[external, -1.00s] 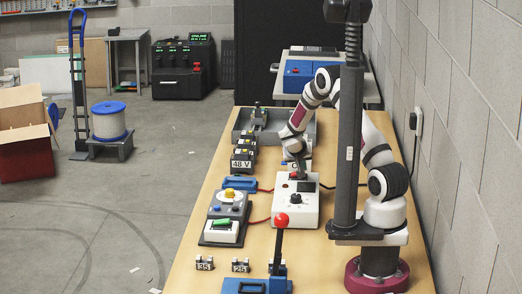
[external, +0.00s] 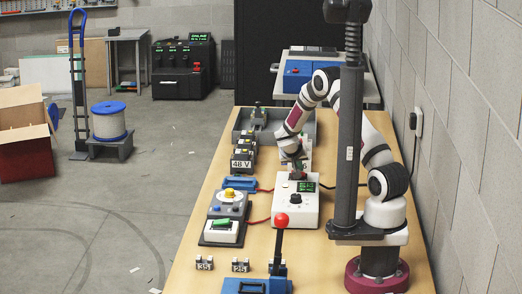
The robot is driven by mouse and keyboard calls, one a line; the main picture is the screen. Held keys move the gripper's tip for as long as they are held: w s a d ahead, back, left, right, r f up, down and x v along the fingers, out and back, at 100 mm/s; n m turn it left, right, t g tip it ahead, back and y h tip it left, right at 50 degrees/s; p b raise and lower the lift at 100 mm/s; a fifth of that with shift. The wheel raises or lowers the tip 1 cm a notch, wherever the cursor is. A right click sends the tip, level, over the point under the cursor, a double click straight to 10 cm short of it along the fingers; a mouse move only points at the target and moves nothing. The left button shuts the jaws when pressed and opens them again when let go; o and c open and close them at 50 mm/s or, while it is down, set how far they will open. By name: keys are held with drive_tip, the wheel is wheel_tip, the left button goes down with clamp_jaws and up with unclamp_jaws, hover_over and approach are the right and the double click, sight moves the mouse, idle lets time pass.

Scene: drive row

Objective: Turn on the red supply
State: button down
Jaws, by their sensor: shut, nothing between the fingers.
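A white supply box (external: 296,212) stands on the wooden bench with a black knob on its top and a red cable at its left side. Its small display (external: 306,187) glows with green characters. My gripper (external: 297,174) is shut and empty, pointing down at the far end of the box, close to its top. I cannot tell whether the fingertips touch it, and the switch there is hidden by the gripper.
Left of the supply are a grey unit with a yellow knob (external: 230,194) and a box with a green rocker (external: 222,224). A red-ball lever (external: 281,220) stands in front. Several small units, one labelled 48 V (external: 242,164), line the back left. A dark post rises at right.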

drive_tip(key=shift+r, duration=0.15)
drive_tip(key=r, duration=0.4)
drive_tip(key=shift+s+d+r, duration=0.25)
drive_tip(key=shift+d, duration=0.15)
drive_tip(key=s+d+r, duration=0.1)
drive_tip(key=s+r, duration=0.5)
drive_tip(key=shift+s+d, duration=0.15)
drive_tip(key=shift+s, duration=0.15)
drive_tip(key=shift+d+r, duration=0.1)
drive_tip(key=s+d+r+m+g+h, duration=0.1)
drive_tip(key=s+d+r+m+g, duration=0.15)
drive_tip(key=s+d, duration=0.6)
drive_tip(key=s+d+r+m+g+h, duration=0.1)
drive_tip(key=s+d+m+g+h, duration=0.3)
drive_tip(key=d, duration=0.8)
drive_tip(key=s+a+g+y, duration=0.2)
drive_tip(key=s+y, duration=0.6)
drive_tip(key=s, duration=1)
drive_tip(key=shift+a+g+y, duration=0.3)
drive_tip(key=shift+a+g, duration=0.05)
drive_tip(key=shift+a, duration=0.55)
